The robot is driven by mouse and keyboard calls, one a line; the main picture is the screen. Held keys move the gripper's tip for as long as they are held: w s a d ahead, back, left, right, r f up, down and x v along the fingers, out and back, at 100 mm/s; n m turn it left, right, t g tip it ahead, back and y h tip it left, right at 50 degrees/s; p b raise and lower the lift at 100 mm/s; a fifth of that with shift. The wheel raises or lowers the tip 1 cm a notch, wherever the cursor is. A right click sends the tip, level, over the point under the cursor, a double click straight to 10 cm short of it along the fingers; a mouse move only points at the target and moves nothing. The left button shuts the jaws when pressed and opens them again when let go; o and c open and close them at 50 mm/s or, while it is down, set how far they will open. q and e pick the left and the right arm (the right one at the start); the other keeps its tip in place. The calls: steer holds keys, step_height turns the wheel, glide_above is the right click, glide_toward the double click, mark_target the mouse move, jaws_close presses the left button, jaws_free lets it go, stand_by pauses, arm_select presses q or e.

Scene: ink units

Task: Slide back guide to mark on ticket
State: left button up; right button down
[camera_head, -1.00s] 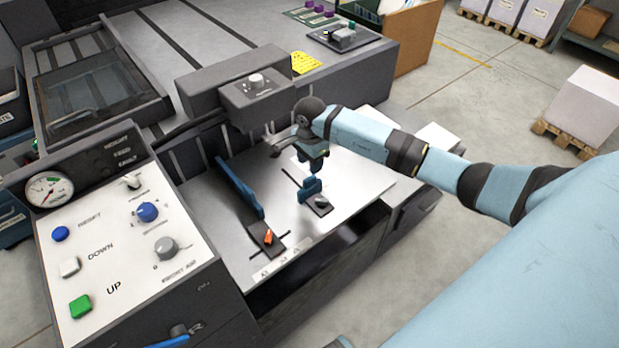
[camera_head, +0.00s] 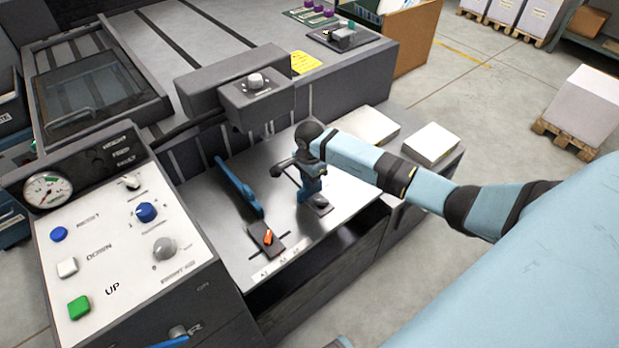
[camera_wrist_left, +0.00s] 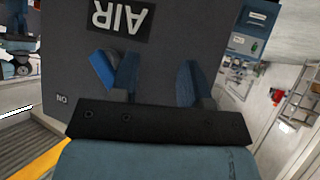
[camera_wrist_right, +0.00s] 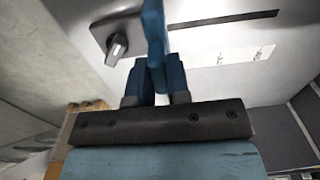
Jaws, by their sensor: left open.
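The back guide (camera_head: 311,188) is a small blue upright plate on a dark base with a grey knob (camera_wrist_right: 116,48), standing on the metal feed table (camera_head: 345,200). My right gripper (camera_head: 311,172) is at its top. In the right wrist view its fingers (camera_wrist_right: 159,85) are close together on either side of the blue guide (camera_wrist_right: 154,30). White labels (camera_wrist_right: 243,56) lie beside the dark slot; their scale marks are too small to read. A yellow ticket (camera_head: 305,63) lies behind; its writing is unreadable. My left gripper (camera_wrist_left: 155,75) is open before a dark panel marked AIR.
A long blue side guide (camera_head: 238,186) with an orange-knobbed base (camera_head: 267,238) stands left of the back guide. The control panel (camera_head: 115,235) is at the left. White paper stacks (camera_head: 432,143) lie at the right. A dark head unit (camera_head: 258,98) overhangs the table's back.

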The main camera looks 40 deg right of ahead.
steer(key=shift+w+b, duration=0.25)
steer(key=shift+b, duration=0.05)
steer(key=w+b, duration=0.6)
steer(key=w, duration=0.1)
steer(key=shift+a+f, duration=0.25)
steer(key=shift+a, duration=0.1)
steer(key=shift+w+r+b, duration=0.15)
steer(key=shift+w+b, duration=0.2)
steer(key=shift+w, duration=0.2)
arm_select(q)
steer(key=shift+w+d+f+m+t, duration=0.1)
steer(key=shift+f+m+t, duration=0.1)
steer(key=shift+f, duration=0.4)
steer(key=shift+w+d+f+m+t, duration=0.1)
steer(key=shift+f+t, duration=0.1)
steer(key=shift+f, duration=0.4)
arm_select(e)
steer(key=shift+r, duration=0.1)
steer(key=c, duration=1.1)
jaws_free()
arm_select(q)
steer(key=shift+f, duration=0.25)
steer(key=shift+s, duration=0.1)
arm_select(e)
steer(key=shift+r, duration=0.1)
